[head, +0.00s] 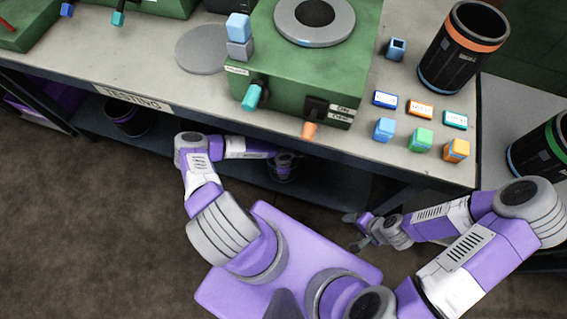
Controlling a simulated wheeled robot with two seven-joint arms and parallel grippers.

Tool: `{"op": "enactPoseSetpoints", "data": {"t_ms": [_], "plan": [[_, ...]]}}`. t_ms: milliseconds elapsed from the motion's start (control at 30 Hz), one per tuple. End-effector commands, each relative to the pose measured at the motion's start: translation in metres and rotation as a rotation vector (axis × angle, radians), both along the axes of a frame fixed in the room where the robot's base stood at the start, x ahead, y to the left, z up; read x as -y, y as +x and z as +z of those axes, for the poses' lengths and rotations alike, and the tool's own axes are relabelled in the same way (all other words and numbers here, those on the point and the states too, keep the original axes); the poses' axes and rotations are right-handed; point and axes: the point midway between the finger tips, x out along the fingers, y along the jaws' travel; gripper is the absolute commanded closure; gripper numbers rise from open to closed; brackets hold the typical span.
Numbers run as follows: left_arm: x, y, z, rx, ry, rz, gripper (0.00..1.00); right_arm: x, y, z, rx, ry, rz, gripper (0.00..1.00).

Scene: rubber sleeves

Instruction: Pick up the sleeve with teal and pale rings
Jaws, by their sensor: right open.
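No sleeve clearly shows both teal and pale rings at this size. A green sleeve (420,138) stands at the table's front right, between a blue sleeve (384,128) and an orange sleeve (456,150). My right gripper (353,231) is open and empty, below the table's front edge and well away from the sleeves.
The table's front edge (390,166) lies between my arms and the sleeves. Small label plates (420,109) lie behind the front sleeves. A black bin with an orange band (464,45) stands at the back right. A stacked blue block (239,28) sits on the machine.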

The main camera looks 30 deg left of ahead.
Motion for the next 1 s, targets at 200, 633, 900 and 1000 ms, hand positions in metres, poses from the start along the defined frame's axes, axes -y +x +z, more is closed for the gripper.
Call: {"op": "enactPoseSetpoints", "data": {"t_ms": [200,633,900,1000], "plan": [[-0.0003,0.0001,-0.0072,0.001,0.001,0.0,0.62,0.0,0.0,-0.0032,0.0,0.0,0.0,0.28],[-0.0003,0.0001,-0.0066,0.001,0.001,-0.001,1.0,-0.0001,0.0,-0.0028,0.0,0.0,0.0,0.28],[-0.0004,0.0001,-0.0065,0.001,0.001,0.0,1.0,0.0,0.0001,-0.0029,0.0,0.0,0.0,0.28],[-0.0005,0.0002,-0.0065,0.001,0.001,0.0,1.0,0.0,0.0001,-0.0029,0.0,0.0,0.0,0.28]]}}
